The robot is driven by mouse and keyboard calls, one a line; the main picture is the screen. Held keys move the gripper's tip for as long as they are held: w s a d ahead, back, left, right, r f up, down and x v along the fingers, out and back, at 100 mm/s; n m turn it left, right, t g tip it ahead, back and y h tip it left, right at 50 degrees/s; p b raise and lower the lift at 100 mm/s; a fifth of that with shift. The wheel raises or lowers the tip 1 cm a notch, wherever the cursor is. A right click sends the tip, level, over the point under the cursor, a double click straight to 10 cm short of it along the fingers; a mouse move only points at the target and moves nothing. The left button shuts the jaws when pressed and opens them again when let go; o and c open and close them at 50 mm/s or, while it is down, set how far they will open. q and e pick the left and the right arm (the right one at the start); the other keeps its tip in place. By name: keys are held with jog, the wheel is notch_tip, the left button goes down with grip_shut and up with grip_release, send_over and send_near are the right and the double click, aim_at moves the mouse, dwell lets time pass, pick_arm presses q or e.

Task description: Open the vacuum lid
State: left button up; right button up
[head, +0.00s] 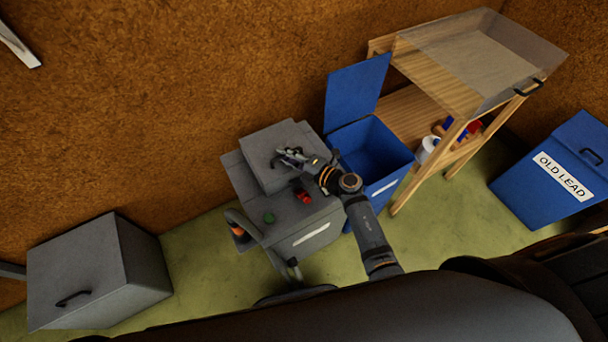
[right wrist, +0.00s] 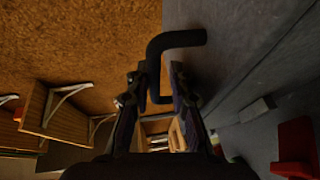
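The vacuum is a grey box (head: 312,222) against the wall, with a green button (head: 269,217) and a red switch (head: 304,197) on top. Its grey lid (head: 264,150) looks shut. My right gripper (head: 282,158) is over the lid, at its handle. In the right wrist view, the black bent handle (right wrist: 176,40) runs between the two fingers of my right gripper (right wrist: 156,82). The fingers are apart, with a gap visible around the handle. The red switch (right wrist: 296,145) shows at the lower right there. My left gripper is not in view.
An open blue bin (head: 374,150) stands just right of the vacuum, beside a wooden bench (head: 402,199) with a clear hood. A blue OLD LEAD bin (head: 545,200) is at far right. A grey box (head: 84,262) with a handle stands left. Green floor lies between.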

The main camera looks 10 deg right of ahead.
jog(key=p+v, duration=0.1)
jog(key=v, duration=0.5)
jog(key=shift+d, duration=0.2)
jog(key=shift+s+r, duration=0.1)
